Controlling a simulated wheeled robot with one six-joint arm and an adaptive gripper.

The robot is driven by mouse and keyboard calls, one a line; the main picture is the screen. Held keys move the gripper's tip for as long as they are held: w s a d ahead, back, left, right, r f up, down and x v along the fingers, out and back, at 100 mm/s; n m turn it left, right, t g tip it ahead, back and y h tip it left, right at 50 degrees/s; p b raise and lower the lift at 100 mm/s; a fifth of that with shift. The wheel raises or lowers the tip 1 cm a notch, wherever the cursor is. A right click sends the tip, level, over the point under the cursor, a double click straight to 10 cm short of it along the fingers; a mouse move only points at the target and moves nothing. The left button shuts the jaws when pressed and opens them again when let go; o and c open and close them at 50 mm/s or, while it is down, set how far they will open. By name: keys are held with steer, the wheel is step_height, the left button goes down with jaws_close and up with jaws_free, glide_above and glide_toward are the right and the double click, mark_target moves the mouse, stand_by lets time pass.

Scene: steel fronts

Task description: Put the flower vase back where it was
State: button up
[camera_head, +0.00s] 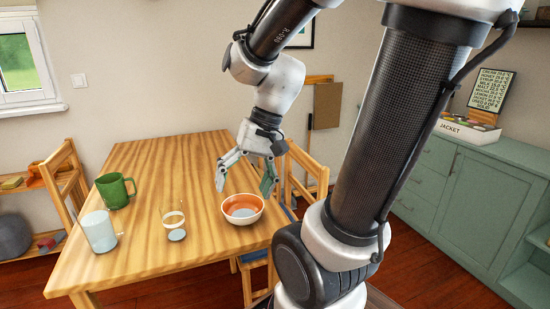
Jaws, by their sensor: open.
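My gripper (244,187) is open and empty, pointing down over the wooden table (150,165). Its fingers are spread just above and behind an orange and white bowl (243,217) in the picture. I see no vase with flowers. A clear glass (173,218) with a pale band stands left of the bowl, and I cannot tell whether it is a vase.
Wooden chairs stand left (66,178) and right (300,170) of the table. A green cabinet (455,190) at the right bears a box (467,131) and a framed sign (491,90). The table's far part is clear. My arm hides part of the room.

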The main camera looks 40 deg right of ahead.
steer(key=s+d+r+n+t+h, duration=0.3)
steer(key=d+r+n+h, duration=0.1)
steer(key=d+r, duration=0.1)
steer(key=shift+s+d+r, duration=0.35)
steer(key=shift+r, duration=0.1)
